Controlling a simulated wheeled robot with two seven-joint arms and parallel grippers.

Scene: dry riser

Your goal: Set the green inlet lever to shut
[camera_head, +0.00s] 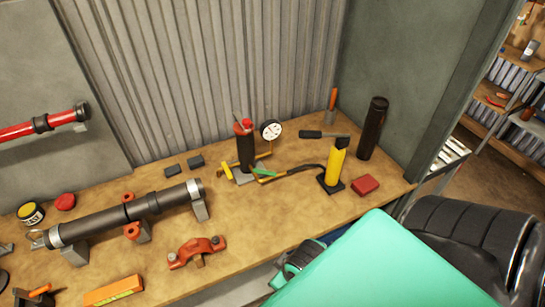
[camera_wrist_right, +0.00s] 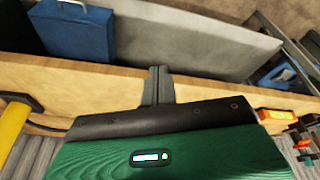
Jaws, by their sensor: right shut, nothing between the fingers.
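The small green lever (camera_head: 264,172) lies low beside the dark upright cylinder with a red top (camera_head: 245,145), where the black hose from the yellow hand pump (camera_head: 334,165) comes in. It appears roughly in line with the hose, but it is too small to tell its setting exactly. A yellow lever (camera_head: 227,171) is on the other side of the cylinder's base. My right gripper is shut and empty in the right wrist view (camera_wrist_right: 157,85), by the bench's front edge, well apart from the green lever. In the head view my teal arm mostly hides it. My left gripper is not in view.
On the bench (camera_head: 270,220) are a long black pipe (camera_head: 105,220), a red clamp (camera_head: 197,250), an orange level (camera_head: 113,291), a red block (camera_head: 365,185) and a black bottle (camera_head: 373,128). A pressure gauge (camera_head: 271,130) is beside the cylinder. A blue box (camera_wrist_right: 75,32) shows below the bench.

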